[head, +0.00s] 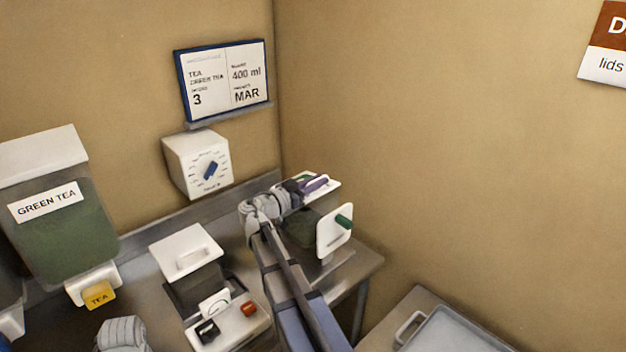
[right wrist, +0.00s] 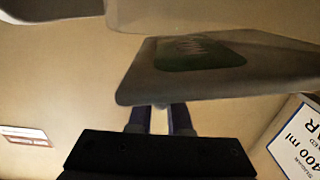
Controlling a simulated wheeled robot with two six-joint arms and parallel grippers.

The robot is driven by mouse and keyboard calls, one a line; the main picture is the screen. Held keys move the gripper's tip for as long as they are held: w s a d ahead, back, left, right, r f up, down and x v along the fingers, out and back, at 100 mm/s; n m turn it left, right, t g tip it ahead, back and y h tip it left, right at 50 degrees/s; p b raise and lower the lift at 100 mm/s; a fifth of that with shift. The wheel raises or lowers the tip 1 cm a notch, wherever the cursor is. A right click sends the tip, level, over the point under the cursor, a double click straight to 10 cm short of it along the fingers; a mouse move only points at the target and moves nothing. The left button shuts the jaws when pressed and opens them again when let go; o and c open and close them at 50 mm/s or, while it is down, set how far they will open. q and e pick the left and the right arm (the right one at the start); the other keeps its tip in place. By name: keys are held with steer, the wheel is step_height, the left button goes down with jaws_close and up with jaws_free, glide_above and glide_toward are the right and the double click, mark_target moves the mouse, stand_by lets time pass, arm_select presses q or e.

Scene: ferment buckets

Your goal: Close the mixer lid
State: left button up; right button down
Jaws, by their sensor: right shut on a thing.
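The mixer stands at the back corner of the counter, with a dark, see-through body (head: 300,229) and a white front plate (head: 334,231) carrying a green handle (head: 344,221). Its pale lid (head: 331,190) with a green label (head: 304,178) is above the body, partly hidden by my wrist; I cannot tell its exact angle. My right gripper (head: 316,184) is shut on the lid's edge. In the right wrist view the lid (right wrist: 270,80) spans above the fingertips (right wrist: 160,112). A grey part of my left arm shows at the lower left; its fingers are hidden.
A white-lidded dark container (head: 190,283) sits behind a white base with red and black parts (head: 240,325). A green tea dispenser (head: 68,237) stands left. A dial box (head: 200,163) and sign (head: 224,80) are on the wall. A tray (head: 455,332) lies lower right.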

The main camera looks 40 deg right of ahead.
mark_target(308, 196)
arm_select(q)
steer(key=shift+f, duration=0.6)
arm_select(e)
steer(key=shift+s+f+m, duration=0.15)
steer(key=shift+f+m, duration=0.15)
steer(key=shift+f, duration=0.3)
arm_select(q)
steer(key=shift+f+b, duration=0.6)
steer(key=shift+b, duration=0.3)
arm_select(e)
steer(key=shift+s+f, duration=0.2)
steer(key=shift+f, duration=0.45)
steer(key=shift+s, duration=0.1)
steer(key=c, duration=0.9)
jaws_free()
steer(key=shift+s+a, duration=0.15)
steer(key=shift+a, duration=1.8)
steer(key=shift+s+a, duration=0.1)
steer(key=shift+a, duration=1.85)
